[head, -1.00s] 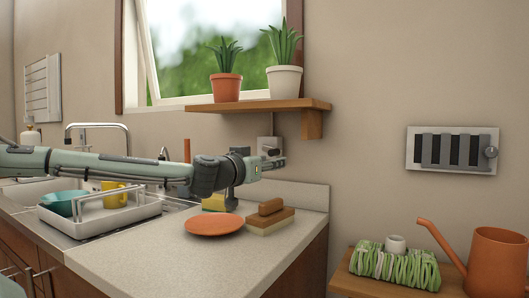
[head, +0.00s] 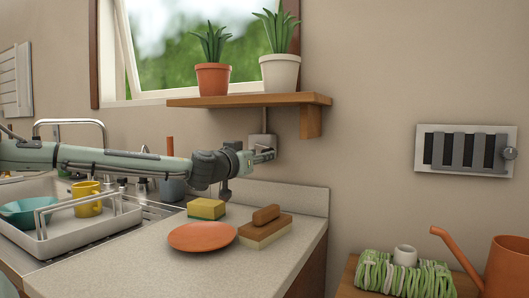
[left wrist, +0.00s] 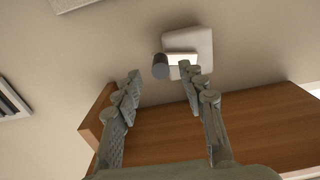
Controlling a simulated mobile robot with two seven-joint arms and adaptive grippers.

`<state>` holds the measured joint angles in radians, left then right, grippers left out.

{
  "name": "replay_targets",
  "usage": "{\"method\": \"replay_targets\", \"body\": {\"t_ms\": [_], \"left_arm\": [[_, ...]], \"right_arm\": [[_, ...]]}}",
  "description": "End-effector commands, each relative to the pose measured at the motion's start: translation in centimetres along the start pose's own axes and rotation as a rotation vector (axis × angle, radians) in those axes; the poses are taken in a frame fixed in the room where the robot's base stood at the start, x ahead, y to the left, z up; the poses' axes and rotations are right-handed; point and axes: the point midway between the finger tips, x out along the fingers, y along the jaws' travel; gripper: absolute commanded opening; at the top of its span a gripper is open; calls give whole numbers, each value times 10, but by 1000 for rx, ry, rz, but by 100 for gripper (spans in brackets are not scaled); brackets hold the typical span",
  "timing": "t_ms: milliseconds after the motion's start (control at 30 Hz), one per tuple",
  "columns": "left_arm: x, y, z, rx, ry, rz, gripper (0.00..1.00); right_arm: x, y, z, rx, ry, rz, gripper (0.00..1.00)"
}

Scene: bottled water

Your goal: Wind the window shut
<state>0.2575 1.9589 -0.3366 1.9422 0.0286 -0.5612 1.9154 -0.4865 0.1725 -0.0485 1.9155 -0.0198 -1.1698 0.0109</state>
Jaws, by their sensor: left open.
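The window (head: 128,50) is at the upper left of the head view, its white sash swung ajar from the frame. The winder's pale wall plate (head: 262,141) sits below the shelf, partly hidden by my gripper. In the left wrist view the plate (left wrist: 200,42) carries a grey cylindrical knob (left wrist: 160,67). My left gripper (head: 268,155) is level with the plate, close to the wall. Its fingers are open, with the knob showing between the fingertips in the wrist view. I cannot tell whether they touch it. My right gripper is not in view.
A wooden shelf (head: 240,101) with two potted plants overhangs the winder. Below are an orange plate (head: 202,237), a brush (head: 265,228) and a sponge (head: 206,209) on the counter. A dish rack (head: 75,236) stands left. A slotted wall panel (head: 465,150) is at right.

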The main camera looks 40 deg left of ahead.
Motion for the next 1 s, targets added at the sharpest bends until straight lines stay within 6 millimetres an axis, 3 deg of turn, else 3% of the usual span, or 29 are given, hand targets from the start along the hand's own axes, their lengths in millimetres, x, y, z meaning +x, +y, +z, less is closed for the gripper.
{"method": "replay_targets", "body": {"t_ms": [300, 767, 1000], "left_arm": [[29, -1, 2, 0, -3, -2, 41], [36, 0, 1, -2, 0, 0, 41], [36, 0, 1, -2, 0, 0, 14]], "right_arm": [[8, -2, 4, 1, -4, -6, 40], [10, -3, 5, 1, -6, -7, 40], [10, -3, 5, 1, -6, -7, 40]]}}
